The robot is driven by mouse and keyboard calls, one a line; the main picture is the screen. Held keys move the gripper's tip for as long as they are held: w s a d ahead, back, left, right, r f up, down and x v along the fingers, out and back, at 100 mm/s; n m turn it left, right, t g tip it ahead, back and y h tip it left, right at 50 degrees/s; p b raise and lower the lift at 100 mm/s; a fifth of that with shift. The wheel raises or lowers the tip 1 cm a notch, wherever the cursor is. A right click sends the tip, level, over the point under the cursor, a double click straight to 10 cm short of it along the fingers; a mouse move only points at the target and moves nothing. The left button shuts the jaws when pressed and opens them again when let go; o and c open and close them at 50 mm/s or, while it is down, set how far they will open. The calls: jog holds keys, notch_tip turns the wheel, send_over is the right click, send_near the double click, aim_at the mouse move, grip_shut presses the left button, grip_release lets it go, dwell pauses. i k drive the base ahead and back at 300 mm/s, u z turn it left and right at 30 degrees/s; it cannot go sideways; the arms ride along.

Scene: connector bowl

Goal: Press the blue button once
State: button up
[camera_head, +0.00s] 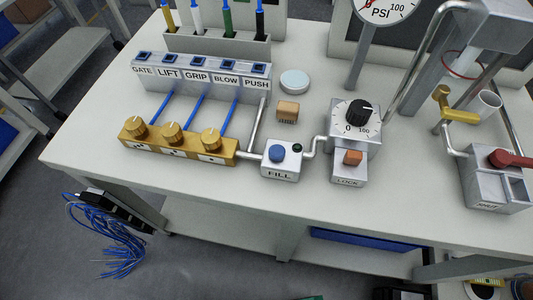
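The blue button (278,153) is a round cap on top of a small silver box (281,172) labelled FILL. The box stands near the front edge of the white table, at the middle of the head view. A small dark green round piece (297,148) sits beside the button on the same box. Nothing covers the button. My gripper does not show in this view.
Left of the box is a gold block (231,152) with three knobs. Right are a dial box (358,121) and a LOCK box with an orange block (352,158). Behind are a wooden block (288,111) and a pale disc (295,81). The front strip of table (230,185) is clear.

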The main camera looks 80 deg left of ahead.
aim_at(276, 152)
jog(key=u, duration=2.25)
jog(key=k, duration=0.65)
jog(key=u, duration=0.2)
jog(key=i, duration=0.5)
jog(key=z, duration=0.1)
